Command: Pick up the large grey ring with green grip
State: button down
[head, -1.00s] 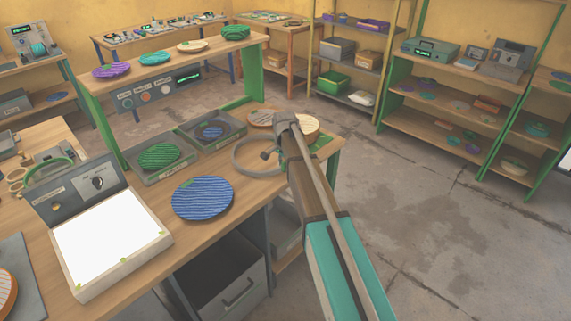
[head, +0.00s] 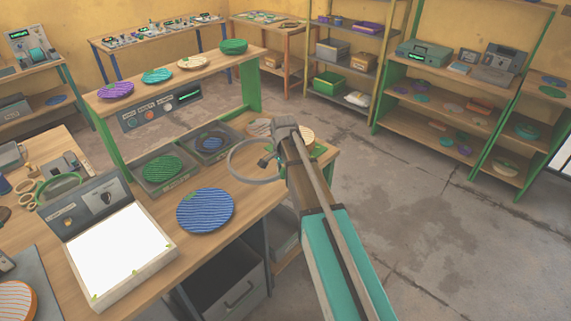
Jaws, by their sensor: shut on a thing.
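The large grey ring (head: 232,172) shows in the head view above the right part of the workbench, left of my arm's end. Its green grip (head: 264,162) shows as a small patch at my gripper. My gripper (head: 272,160) is shut on the ring at its right side. The ring looks tilted and raised a little off the bench. Its right edge and most of the grip are hidden by my gripper and arm.
On the bench (head: 255,205) are a blue ridged plate (head: 206,210), a tray with a green plate (head: 162,168), a tray with a small blue disc (head: 211,143) and a white light panel (head: 121,256). A shelf (head: 185,80) stands above. Open floor lies to the right.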

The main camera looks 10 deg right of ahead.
jog(key=s+r+p, duration=0.2)
jog(key=s+r, duration=0.1)
jog(key=s, duration=0.3)
jog(key=shift+s+a, duration=0.3)
jog(key=shift+s, duration=0.05)
jog(key=shift+s, duration=0.1)
dwell(0.4)
